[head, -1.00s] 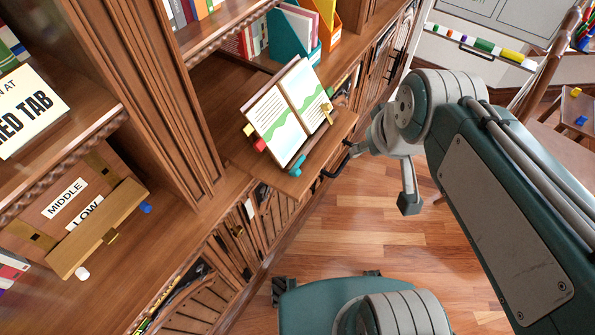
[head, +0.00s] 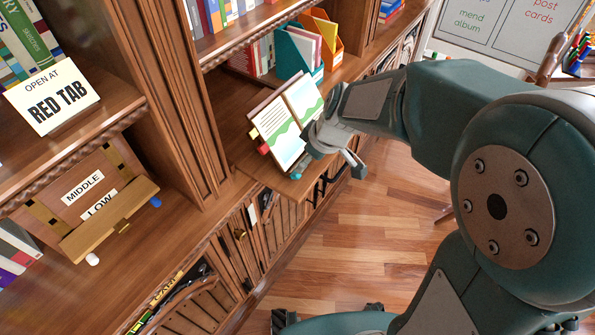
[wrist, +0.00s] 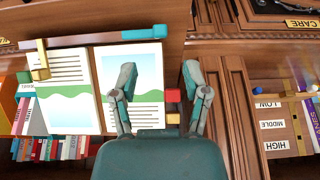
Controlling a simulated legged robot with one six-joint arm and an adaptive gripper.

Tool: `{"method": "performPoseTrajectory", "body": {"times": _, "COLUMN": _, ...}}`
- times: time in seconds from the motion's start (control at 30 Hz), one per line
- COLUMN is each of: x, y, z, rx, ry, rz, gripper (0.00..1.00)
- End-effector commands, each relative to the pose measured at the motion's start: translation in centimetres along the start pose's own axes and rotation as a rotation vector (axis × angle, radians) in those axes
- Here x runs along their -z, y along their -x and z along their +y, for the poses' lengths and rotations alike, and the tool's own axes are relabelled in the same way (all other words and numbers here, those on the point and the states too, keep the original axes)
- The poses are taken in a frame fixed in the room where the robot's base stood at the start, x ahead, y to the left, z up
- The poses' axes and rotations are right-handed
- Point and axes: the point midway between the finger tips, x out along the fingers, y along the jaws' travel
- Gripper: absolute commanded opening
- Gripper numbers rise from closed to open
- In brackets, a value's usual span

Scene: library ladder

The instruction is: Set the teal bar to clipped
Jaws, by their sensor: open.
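An open book (head: 285,122) with a green wave across its pages rests on a tilted stand; it also shows in the wrist view (wrist: 135,75). A bar with a teal end (wrist: 146,33) runs along the book's lower edge; in the head view its teal end (head: 297,171) shows below the book. A gold clip (wrist: 40,62) lies over the other page, near the bar's far end, in the wrist view. My gripper (wrist: 158,78) is open and empty, its fingers over the page and its side edge. In the head view my gripper (head: 328,150) hides the book's right side.
A red tab (wrist: 172,95) and a yellow tab (wrist: 172,118) stick out from the book's side. A sign (head: 60,95) reads "OPEN AT RED TAB". A wooden rack (head: 110,220) labelled MIDDLE and LOW stands at left. A teal file holder (head: 300,52) stands behind the book.

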Motion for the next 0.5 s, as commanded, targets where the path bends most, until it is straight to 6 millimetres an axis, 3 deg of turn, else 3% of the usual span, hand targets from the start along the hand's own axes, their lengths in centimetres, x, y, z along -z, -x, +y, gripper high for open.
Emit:
{"method": "performPoseTrajectory", "body": {"times": 0.3, "x": -0.1, "y": -5.7, "z": -0.1, "rx": 0.004, "ry": 0.0, "rz": -0.003, "gripper": 0.6}}
{"method": "performPoseTrajectory", "body": {"times": 0.5, "x": 0.0, "y": -7.1, "z": 0.0, "rx": 0.0, "ry": 0.0, "rz": -0.001, "gripper": 0.6}}
